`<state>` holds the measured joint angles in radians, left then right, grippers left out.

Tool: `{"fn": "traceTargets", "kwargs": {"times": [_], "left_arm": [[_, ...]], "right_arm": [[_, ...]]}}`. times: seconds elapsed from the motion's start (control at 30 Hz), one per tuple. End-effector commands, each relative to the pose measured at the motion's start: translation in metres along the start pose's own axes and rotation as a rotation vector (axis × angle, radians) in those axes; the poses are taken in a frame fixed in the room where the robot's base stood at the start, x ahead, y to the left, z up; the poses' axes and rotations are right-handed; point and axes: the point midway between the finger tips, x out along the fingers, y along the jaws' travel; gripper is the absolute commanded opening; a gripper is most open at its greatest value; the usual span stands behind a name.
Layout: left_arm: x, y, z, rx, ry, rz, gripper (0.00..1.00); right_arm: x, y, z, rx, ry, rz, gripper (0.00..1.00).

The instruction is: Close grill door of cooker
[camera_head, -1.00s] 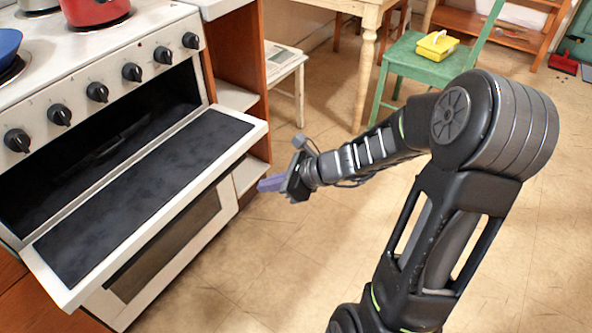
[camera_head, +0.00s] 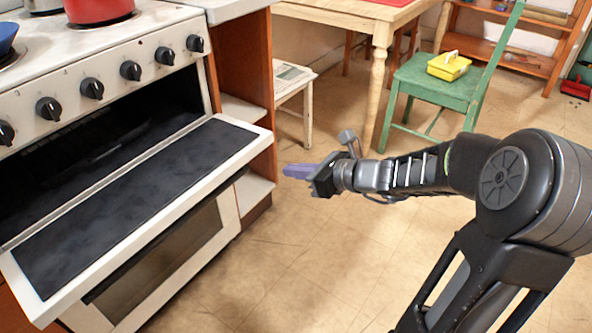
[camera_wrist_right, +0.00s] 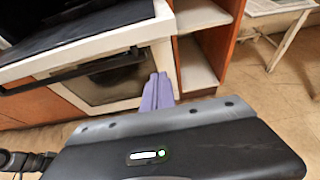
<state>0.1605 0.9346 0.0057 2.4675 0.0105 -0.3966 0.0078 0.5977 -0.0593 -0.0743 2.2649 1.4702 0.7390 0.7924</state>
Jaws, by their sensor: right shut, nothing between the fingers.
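The white cooker stands at the left in the head view. Its grill door (camera_head: 140,200) is folded down and open, with a dark inner panel and a white rim, in front of the dark grill cavity (camera_head: 110,125). The door's edge also shows in the right wrist view (camera_wrist_right: 85,45). My right gripper (camera_head: 290,171) is shut and empty, its purple fingers pointing left, just right of the door's right corner in the head view and apart from it. In the right wrist view the fingers (camera_wrist_right: 157,92) appear in front of the cooker. My left gripper is not in view.
A row of black knobs (camera_head: 131,70) runs above the cavity. A red pot (camera_head: 100,8) stands on the hob. An open wooden shelf unit (camera_head: 246,110) adjoins the cooker. A green chair (camera_head: 440,85) and a wooden table (camera_head: 375,40) stand behind. Floor between cooker and arm is clear.

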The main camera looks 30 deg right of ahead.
Motion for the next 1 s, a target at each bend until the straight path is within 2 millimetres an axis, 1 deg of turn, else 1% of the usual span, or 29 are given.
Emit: {"fn": "traceTargets", "kwargs": {"times": [0.03, 0.2, 0.37, 0.4, 0.43, 0.5, 0.6, 0.73, 1.0], "left_arm": [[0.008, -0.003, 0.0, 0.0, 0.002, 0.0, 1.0], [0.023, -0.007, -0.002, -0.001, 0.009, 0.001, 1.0], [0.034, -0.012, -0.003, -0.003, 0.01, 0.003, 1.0], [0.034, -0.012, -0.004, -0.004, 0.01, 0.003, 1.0], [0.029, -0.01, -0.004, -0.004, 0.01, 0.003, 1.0], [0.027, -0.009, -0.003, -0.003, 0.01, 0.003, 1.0], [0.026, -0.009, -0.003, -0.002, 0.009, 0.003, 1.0], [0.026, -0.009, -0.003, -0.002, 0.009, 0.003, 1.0], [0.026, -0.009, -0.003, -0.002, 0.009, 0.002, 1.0]], "right_arm": [[0.011, 0.001, -0.004, -0.002, 0.0, 0.005, 0.0], [0.044, 0.001, -0.005, -0.001, 0.0, 0.005, 0.0], [0.077, 0.002, -0.005, -0.001, 0.0, 0.005, 0.0], [0.08, 0.001, 0.0, -0.003, -0.002, 0.002, 0.0], [0.074, 0.0, 0.011, -0.005, -0.004, -0.001, 0.0], [0.07, 0.0, 0.021, -0.005, -0.003, -0.002, 0.0], [0.066, 0.0, 0.031, -0.004, -0.001, 0.0, 0.0], [0.064, 0.001, 0.037, -0.003, -0.001, 0.001, 0.0], [0.064, 0.001, 0.038, -0.001, 0.0, 0.001, 0.0]]}}
